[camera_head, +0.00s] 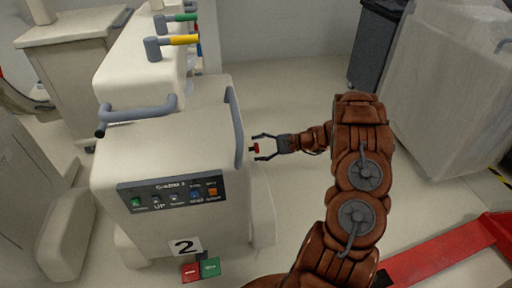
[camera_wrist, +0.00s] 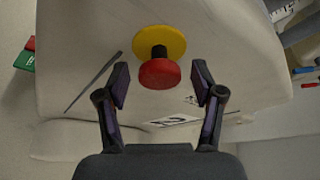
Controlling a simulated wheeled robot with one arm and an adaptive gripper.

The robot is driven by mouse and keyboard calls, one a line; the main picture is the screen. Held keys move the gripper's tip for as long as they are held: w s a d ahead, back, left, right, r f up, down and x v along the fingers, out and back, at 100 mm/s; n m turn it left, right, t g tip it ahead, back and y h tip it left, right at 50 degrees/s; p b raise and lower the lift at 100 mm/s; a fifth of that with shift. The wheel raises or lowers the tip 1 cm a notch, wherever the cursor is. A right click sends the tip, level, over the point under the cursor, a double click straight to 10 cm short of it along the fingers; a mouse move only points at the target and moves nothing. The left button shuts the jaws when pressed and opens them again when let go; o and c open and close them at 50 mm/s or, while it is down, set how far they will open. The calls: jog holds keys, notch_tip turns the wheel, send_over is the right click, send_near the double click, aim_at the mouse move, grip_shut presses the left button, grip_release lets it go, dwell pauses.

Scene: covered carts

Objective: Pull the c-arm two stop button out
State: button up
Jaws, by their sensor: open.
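The stop button is a red mushroom head (camera_wrist: 159,73) on a dark stem in front of a round yellow plate (camera_wrist: 160,41) on the cart's side. In the head view the red button (camera_head: 256,148) shows at the right side of the white cart (camera_head: 165,155), which carries a "2" sign (camera_head: 186,246). My gripper (camera_head: 264,147) is open, its fingers facing the cart's side. In the wrist view my gripper (camera_wrist: 160,84) has one finger on each side of the red head, with gaps visible on both sides.
A grey handle (camera_head: 235,127) rises along the cart's edge near my gripper. Red and green pedals (camera_head: 209,268) lie on the floor in front. A red floor beam (camera_head: 445,257) and a covered cart (camera_head: 455,85) stand to the right. The floor between is clear.

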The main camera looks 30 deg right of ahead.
jog(key=shift+w+a+f, duration=0.15)
jog(key=shift+w+a, duration=0.2)
jog(key=shift+a, duration=0.05)
grip_shut()
dwell(0.4)
